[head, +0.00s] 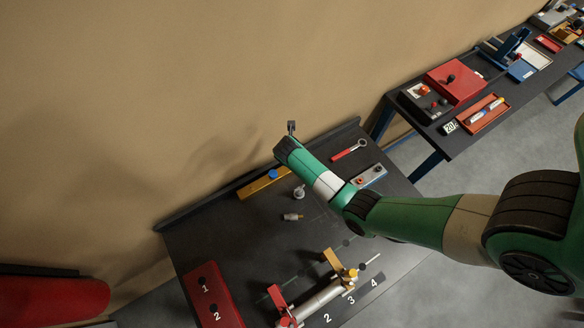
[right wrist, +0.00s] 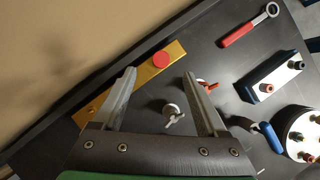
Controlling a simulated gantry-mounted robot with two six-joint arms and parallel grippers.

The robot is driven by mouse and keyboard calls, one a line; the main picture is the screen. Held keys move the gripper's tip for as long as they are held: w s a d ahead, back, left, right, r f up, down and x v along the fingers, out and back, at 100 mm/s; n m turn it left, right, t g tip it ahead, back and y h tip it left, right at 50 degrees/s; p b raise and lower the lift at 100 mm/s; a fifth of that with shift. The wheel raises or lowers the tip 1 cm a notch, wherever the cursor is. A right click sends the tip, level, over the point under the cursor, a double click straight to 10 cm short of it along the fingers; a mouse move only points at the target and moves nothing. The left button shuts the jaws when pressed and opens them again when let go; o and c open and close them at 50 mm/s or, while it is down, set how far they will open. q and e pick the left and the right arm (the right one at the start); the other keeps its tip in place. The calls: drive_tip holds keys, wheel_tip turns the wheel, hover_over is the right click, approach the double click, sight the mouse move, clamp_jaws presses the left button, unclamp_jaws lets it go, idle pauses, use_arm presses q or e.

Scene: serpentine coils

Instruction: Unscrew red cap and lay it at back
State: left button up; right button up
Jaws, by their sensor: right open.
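A red cap (right wrist: 160,60) sits on a yellow bar (right wrist: 150,75) in the right wrist view. The bar lies along the table's back edge and also shows in the head view (head: 254,190), with a blue cap (head: 272,174) on it. The red cap is hidden in the head view, where my arm covers the bar's right end. My right gripper (right wrist: 160,73) is open and empty. Its two fingers are spread on either side of the red cap in the picture, apart from it. It shows small in the head view (head: 291,127). My left gripper is not in view.
A silver fitting (right wrist: 173,115) stands in front of the bar. A red-handled wrench (head: 349,149) and a blue-white block (head: 370,175) lie to the right. A clamped pipe (head: 318,303) and a red plate (head: 213,298) are at the front. A raised lip (head: 200,210) edges the back.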

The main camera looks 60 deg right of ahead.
drive_tip(key=b+x, duration=0.3)
drive_tip(key=a+b+x, duration=0.1)
drive_tip(key=b+x, duration=0.2)
drive_tip(key=x, duration=0.1)
drive_tip(key=s+f+b+x, duration=0.1)
drive_tip(key=b+x, duration=0.2)
drive_tip(key=shift+w+a+b, duration=0.1)
drive_tip(key=shift+a+b, duration=0.1)
drive_tip(key=shift+b, duration=0.1)
drive_tip(key=shift+w+d+f, duration=0.1)
drive_tip(key=shift+d+f, duration=0.05)
drive_tip(key=shift+f, duration=0.1)
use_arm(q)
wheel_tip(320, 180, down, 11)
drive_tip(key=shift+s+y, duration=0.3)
use_arm(e)
drive_tip(key=shift+r, duration=0.1)
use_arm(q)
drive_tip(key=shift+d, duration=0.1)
use_arm(e)
clamp_jaws()
